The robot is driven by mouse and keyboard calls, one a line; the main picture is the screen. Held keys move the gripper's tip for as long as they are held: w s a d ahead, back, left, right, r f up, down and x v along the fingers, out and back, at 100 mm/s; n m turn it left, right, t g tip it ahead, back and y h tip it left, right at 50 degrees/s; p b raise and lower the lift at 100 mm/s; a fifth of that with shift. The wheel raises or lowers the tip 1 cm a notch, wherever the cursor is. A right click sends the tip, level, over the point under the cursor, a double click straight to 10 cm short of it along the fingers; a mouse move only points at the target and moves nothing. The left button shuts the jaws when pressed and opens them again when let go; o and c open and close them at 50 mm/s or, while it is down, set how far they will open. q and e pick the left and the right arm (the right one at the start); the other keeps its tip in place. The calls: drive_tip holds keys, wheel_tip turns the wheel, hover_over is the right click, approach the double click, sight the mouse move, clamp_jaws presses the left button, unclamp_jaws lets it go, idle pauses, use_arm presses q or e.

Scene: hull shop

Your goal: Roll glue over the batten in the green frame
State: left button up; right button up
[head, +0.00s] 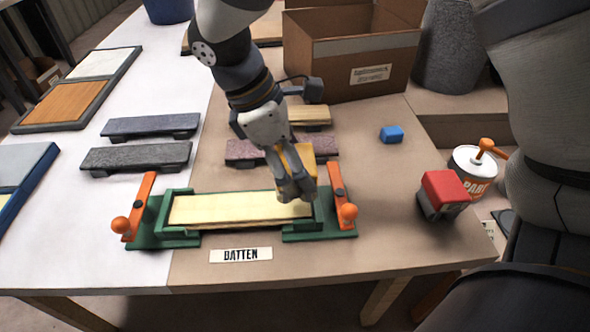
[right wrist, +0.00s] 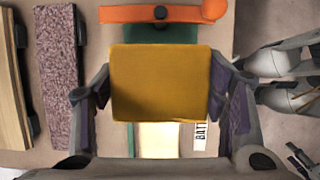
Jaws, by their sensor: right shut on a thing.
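The batten (head: 235,210) is a pale wooden strip lying flat in the green frame (head: 163,240). An orange lever with a ball end stands at each end of the frame, the left lever (head: 142,195) and the right lever (head: 335,182). My right gripper (head: 298,190) is over the right end of the batten, pointing down. It is shut on a mustard-yellow block (right wrist: 160,82), whose face fills the space between its fingers in the right wrist view. I cannot tell whether the block touches the batten. My left gripper is not in view.
A BATTEN label (head: 241,254) lies in front of the frame. Dark sanding-block-like bars (head: 137,157) lie behind left. A cardboard box (head: 340,70) stands behind.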

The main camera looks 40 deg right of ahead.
drive_tip(key=shift+r, duration=2.1)
